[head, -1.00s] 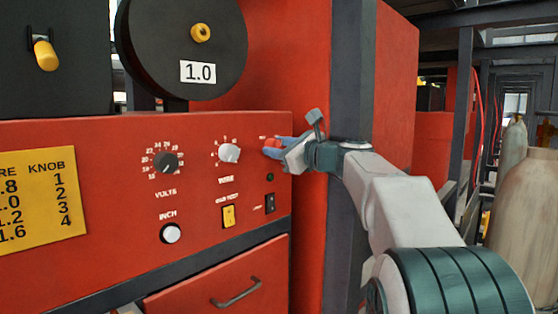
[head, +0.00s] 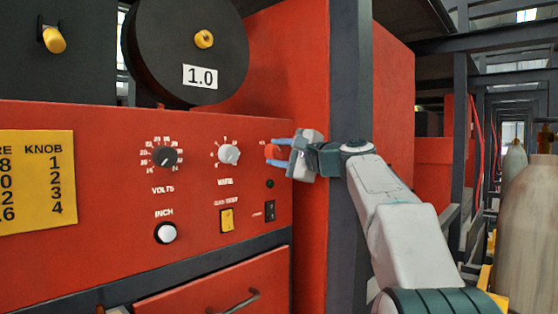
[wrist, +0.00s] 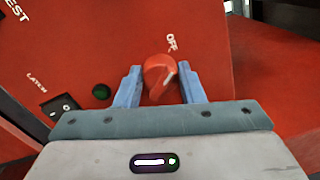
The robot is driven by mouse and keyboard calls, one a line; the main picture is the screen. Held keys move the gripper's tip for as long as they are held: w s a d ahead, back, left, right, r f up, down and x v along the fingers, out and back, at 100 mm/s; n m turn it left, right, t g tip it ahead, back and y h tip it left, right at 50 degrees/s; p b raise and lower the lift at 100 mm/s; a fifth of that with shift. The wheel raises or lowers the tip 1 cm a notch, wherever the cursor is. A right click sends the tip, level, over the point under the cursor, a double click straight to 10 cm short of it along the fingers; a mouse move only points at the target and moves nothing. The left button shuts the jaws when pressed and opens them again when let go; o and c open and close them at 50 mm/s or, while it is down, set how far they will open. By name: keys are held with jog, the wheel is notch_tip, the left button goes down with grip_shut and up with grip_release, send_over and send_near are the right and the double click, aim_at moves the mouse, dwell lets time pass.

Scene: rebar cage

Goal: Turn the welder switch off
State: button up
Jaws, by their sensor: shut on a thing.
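The welder switch is a round red knob (wrist: 159,80) on the red front panel (head: 100,240). In the wrist view it sits between the two blue fingers of my gripper (wrist: 160,67), which is shut on it. The word OFF is printed just above the knob in that view. In the head view the knob (head: 271,151) shows at the panel's right end, partly hidden by my gripper (head: 277,151).
A dark post (head: 350,80) stands close behind my wrist. Gas cylinders (head: 530,200) stand at the right.

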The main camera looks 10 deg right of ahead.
jog(key=shift+n, duration=0.7)
jog(key=o, duration=1)
jog(key=b+v, duration=0.2)
jog(key=v, duration=1.2)
jog(key=shift+b, duration=0.3)
jog(key=shift+w+a+f, duration=0.1)
